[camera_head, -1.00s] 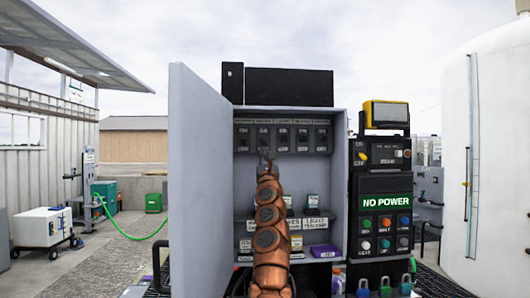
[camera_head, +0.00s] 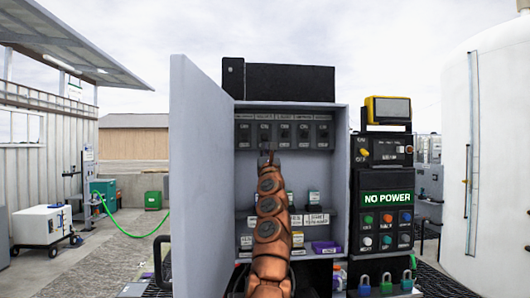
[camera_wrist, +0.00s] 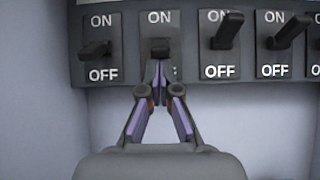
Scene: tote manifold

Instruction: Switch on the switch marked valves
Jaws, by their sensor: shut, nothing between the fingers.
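A row of black switches (camera_head: 304,132) runs across the top inside the open grey cabinet. Their name labels are too small to read, so I cannot tell which is marked valves. My gripper (camera_head: 268,156) is at the second switch from the left. In the wrist view my gripper (camera_wrist: 158,67) is shut and empty, its tips just below the second switch's lever (camera_wrist: 160,48); contact is unclear. That lever sits low, below ON, and its OFF mark is hidden. The leftmost lever (camera_wrist: 97,50) also sits low. The third (camera_wrist: 228,28) and fourth (camera_wrist: 290,30) levers stand higher.
The cabinet's door (camera_head: 198,180) stands open on the left. Below the switches are shelves with small labelled blocks (camera_head: 318,220). A black control panel (camera_head: 384,195) reading NO POWER stands on the right, with padlocks (camera_head: 386,284) beneath.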

